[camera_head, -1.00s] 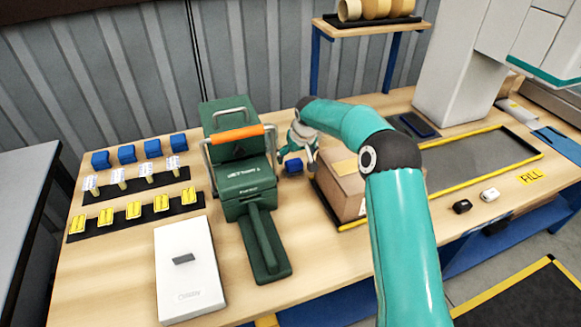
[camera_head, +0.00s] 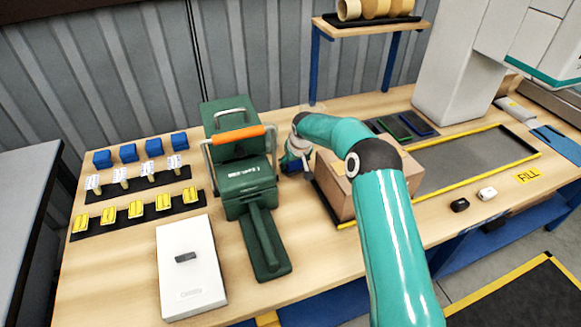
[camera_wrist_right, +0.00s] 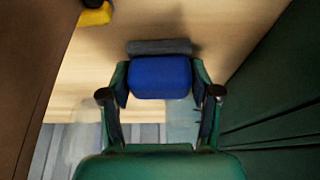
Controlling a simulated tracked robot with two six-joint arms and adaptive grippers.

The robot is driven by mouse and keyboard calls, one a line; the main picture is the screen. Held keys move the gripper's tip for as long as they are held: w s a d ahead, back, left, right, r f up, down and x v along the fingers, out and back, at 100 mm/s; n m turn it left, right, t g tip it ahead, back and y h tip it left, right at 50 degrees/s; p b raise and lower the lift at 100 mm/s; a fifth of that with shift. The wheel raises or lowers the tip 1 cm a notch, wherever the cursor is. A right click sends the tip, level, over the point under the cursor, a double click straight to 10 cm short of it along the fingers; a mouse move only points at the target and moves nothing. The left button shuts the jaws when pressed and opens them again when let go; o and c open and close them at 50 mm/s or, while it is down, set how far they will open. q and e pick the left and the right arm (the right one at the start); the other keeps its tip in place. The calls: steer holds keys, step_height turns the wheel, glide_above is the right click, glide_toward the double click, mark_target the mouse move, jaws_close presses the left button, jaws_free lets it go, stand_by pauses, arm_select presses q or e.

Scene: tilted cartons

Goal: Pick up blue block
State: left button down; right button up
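The blue block (camera_wrist_right: 161,78) lies between the two fingers of my right gripper (camera_wrist_right: 161,84) in the right wrist view, its sides flush against both fingers. The fingers look shut on it. In the head view, my right gripper (camera_head: 297,160) is beside the dark green machine, over the wooden table, and partly covers the block. I cannot tell whether the block still touches the table. A grey piece (camera_wrist_right: 160,47) shows just beyond the block. My left gripper is not in view.
The green machine (camera_head: 247,178) with an orange handle stands close on the left of my gripper. A cardboard carton (camera_head: 345,198) is close on the right, partly behind my arm. Several blue blocks (camera_head: 128,153) stand in a row at far left. A white box (camera_head: 190,270) lies in front.

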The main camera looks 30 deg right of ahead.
steer(key=c, duration=0.4)
steer(key=shift+r, duration=0.1)
steer(key=shift+r, duration=0.85)
step_height(320, 180, up, 18)
steer(key=shift+r+p, duration=0.1)
steer(key=shift+p, duration=0.3)
